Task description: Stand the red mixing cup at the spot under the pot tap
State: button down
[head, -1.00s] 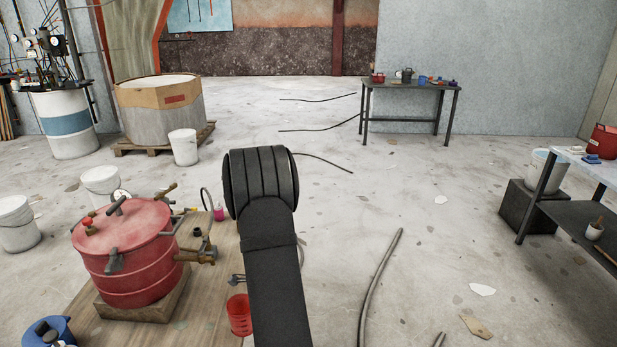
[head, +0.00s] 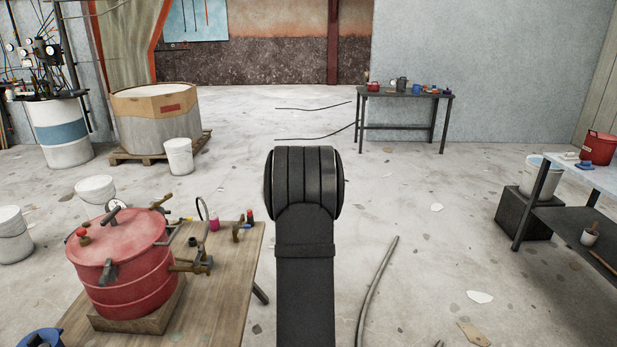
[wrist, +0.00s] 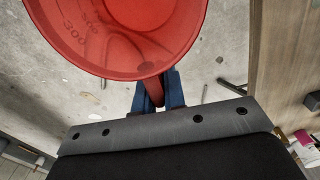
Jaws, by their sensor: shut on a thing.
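The red mixing cup (wrist: 118,38) fills the top middle of the wrist view, and I look down into it past its "300" mark. My gripper (wrist: 158,92) has dark blue fingers shut on the cup's red handle. Pale floor shows around the cup, with a wooden edge to its right. The red pot (head: 122,265) stands on a wooden block on the worktable in the head view. Its tap (head: 195,262) sticks out from its right side. In the head view my arm is right of the worktable and hides the gripper and the cup.
The wooden worktable (head: 218,300) has bare room in front of the tap. Small bottles and a brass fitting (head: 241,232) stand at its far edge. A blue container (head: 40,340) is at the lower left. A hose (head: 377,290) lies on the floor right of my arm.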

jog(key=shift+s+d+r+n, duration=0.1)
jog(key=shift+d+n, duration=0.45)
jog(key=shift+n, duration=0.15)
jog(key=shift+a, duration=0.1)
dwell(0.4)
jog(key=s+a+f+n, duration=0.2)
jog(key=s+a+n, duration=0.7)
jog(key=a, duration=0.5)
jog(key=s+a+f+n, duration=0.1)
jog(key=s+a+n, duration=0.8)
jog(key=a, duration=0.5)
jog(key=shift+s+a+f, duration=0.8)
jog(key=shift+a+f, duration=0.9)
jog(key=shift+f, duration=0.15)
jog(key=shift+s+a+f, duration=0.75)
jog(key=shift+a+f, duration=1)
jog(key=shift+f, duration=0.05)
jog(key=shift+s+a+f, duration=0.8)
jog(key=shift+a+f, duration=0.9)
jog(key=shift+f, duration=0.15)
